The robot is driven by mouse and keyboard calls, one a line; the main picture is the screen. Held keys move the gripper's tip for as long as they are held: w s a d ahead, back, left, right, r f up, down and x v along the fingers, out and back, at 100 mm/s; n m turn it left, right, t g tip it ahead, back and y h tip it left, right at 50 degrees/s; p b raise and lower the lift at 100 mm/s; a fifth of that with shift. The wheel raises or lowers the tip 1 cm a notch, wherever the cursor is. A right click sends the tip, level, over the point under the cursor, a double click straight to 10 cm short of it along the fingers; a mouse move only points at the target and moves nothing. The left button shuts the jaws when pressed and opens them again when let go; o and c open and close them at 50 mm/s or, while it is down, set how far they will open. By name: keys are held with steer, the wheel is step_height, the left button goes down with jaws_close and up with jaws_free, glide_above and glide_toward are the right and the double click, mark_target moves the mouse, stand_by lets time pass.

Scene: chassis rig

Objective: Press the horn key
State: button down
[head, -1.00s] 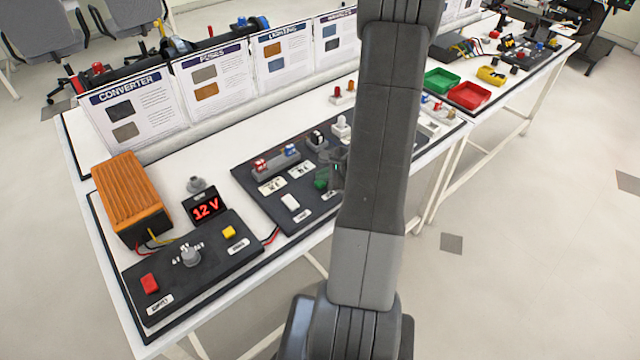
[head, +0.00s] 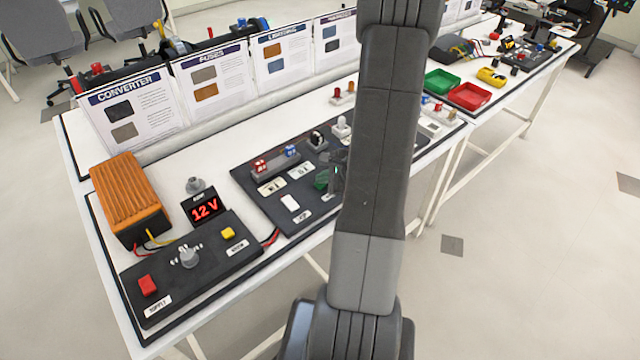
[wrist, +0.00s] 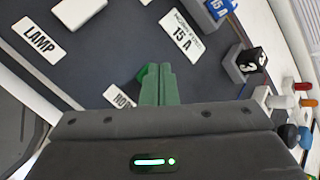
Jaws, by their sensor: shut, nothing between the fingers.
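The horn key is a green key (head: 320,182) on the dark control board (head: 258,207), just left of my arm in the head view. In the wrist view the green key (wrist: 146,73) shows beside my fingertips, partly hidden by them. A white label starting with "HO" (wrist: 121,97) lies close to it. My gripper (wrist: 160,70) is shut and empty, its fingers side by side over the key. I cannot tell whether the tips touch it. In the head view my gripper (head: 336,180) is mostly hidden behind my arm.
A white key (wrist: 78,12) with a LAMP label (wrist: 42,42) is nearby on the board. A blue fuse (wrist: 219,8) and a black rotary switch (wrist: 247,62) stand on the other side. The converter panel (head: 190,265) is at the left.

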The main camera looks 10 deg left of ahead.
mark_target(323, 186)
steer(key=shift+f, duration=0.25)
steer(key=shift+r, duration=0.15)
stand_by(0.4)
steer(key=shift+r+p, duration=0.3)
steer(key=shift+r, duration=0.45)
steer(key=shift+r+p, duration=1.75)
steer(key=shift+r, duration=0.8)
steer(key=shift+s, duration=0.1)
